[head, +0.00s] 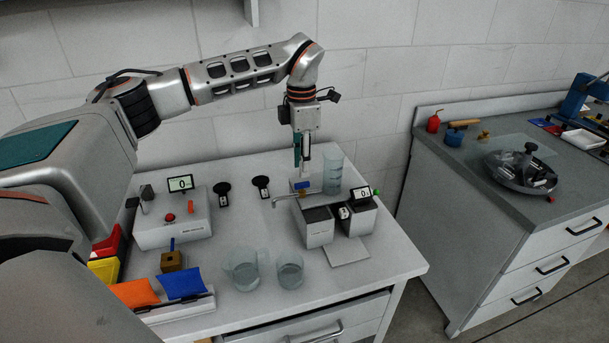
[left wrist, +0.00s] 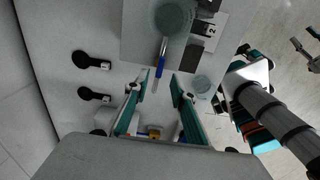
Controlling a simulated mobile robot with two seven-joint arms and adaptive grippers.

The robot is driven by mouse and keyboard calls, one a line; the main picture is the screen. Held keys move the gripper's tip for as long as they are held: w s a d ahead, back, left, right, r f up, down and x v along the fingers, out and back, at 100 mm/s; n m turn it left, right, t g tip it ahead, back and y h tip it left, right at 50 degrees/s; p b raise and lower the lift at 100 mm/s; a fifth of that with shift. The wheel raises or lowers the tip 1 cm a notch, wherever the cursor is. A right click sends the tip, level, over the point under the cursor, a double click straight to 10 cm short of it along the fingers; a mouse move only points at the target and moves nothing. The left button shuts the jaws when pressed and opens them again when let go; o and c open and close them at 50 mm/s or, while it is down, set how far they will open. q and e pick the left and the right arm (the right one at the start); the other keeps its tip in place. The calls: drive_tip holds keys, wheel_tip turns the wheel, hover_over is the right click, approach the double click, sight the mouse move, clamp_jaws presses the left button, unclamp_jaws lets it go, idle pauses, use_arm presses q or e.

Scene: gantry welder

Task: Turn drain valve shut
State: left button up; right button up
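The drain valve shows as a small blue handle (head: 302,185) above a thin metal spout at the back of the left table. In the left wrist view the blue handle (left wrist: 161,60) lies along a thin metal piece, just ahead of and between my fingertips. My left gripper (head: 301,172) points straight down over the handle. In its own view the left gripper (left wrist: 161,76) has its teal fingers spread, with a gap on both sides of the handle; I see no contact. A small two-pronged part at the wrist view's right edge may be my right gripper (left wrist: 309,48); its state is unclear.
Grey boxes (head: 318,227) with a small display stand in front. Two glass beakers (head: 290,271) are near the front edge. Two black knobs (head: 262,186) and a control box (head: 172,222) are left.

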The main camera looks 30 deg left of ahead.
sight(302, 183)
use_arm(q)
wheel_tip(302, 183, down, 4)
drive_tip(key=shift+r, duration=0.1)
drive_tip(key=shift+f, duration=0.6)
clamp_jaws()
use_arm(e)
drive_tip(key=shift+w+d+r, duration=0.15)
drive_tip(key=shift+w+r, duration=0.05)
drive_tip(key=shift+w, duration=0.1)
